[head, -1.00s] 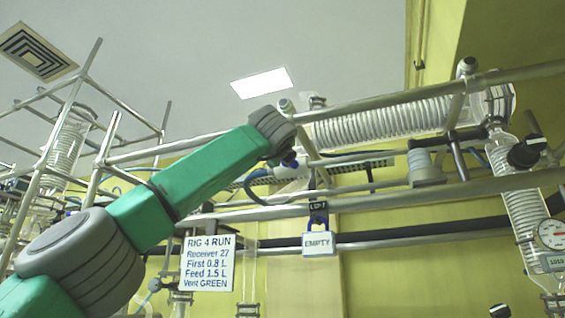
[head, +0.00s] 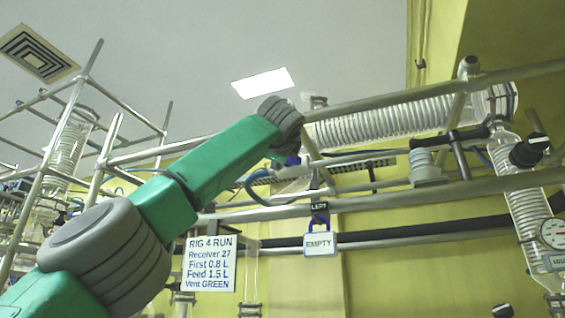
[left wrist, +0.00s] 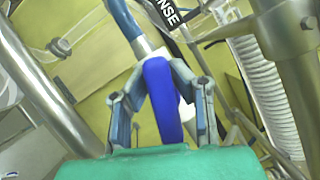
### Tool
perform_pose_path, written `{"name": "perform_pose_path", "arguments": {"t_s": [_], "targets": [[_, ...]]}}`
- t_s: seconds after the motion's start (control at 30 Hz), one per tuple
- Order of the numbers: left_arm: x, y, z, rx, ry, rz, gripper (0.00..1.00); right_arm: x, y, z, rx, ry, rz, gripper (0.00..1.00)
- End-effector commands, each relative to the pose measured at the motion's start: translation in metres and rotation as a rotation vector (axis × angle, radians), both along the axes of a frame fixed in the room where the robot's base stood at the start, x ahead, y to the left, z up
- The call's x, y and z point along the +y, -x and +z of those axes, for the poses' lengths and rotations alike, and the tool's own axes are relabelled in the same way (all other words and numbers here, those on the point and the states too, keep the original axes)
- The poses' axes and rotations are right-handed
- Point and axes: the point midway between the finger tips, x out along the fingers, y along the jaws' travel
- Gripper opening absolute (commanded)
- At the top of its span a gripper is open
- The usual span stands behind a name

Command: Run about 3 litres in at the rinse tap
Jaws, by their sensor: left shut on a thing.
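In the left wrist view my left gripper (left wrist: 161,72) is shut on a blue tap handle (left wrist: 163,108), with a finger on each side of it. Beside the handle is a black tag (left wrist: 168,12) whose visible letters read "NSE"; the rest is cut off. A blue hose (left wrist: 124,18) and a pale fitting are close by. In the head view my left wrist hides most of the tap; only a small dark blue part (head: 292,160) shows below it. No flow or liquid level can be made out. My right gripper is not in view.
A white sign (head: 209,263) reads "RIG 4 RUN, Receiver 27, First 0.8 L, Feed 1.5 L, Vent GREEN". An "EMPTY" tag (head: 319,244) hangs under a "LEFT" tag (head: 319,206). Metal rails (head: 430,200), a coiled condenser (head: 385,122) and a round gauge (head: 553,234) crowd the right.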

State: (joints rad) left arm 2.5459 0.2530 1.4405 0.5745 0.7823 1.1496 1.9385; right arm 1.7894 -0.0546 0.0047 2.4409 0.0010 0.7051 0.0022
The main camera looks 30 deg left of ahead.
Motion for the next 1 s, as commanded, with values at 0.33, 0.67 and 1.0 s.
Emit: {"name": "perform_pose_path", "arguments": {"t_s": [0.33, 0.67, 1.0], "targets": [[0.001, 0.002, 0.002, -0.004, -0.001, 0.002, 0.4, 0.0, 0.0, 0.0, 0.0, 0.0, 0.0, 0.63], [-0.001, 0.0, -0.001, 0.0, -0.002, 0.0, 0.4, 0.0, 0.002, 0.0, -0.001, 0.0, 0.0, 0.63], [-0.024, 0.037, -0.005, -0.003, -0.006, -0.002, 0.4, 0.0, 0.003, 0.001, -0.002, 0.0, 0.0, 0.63]]}}
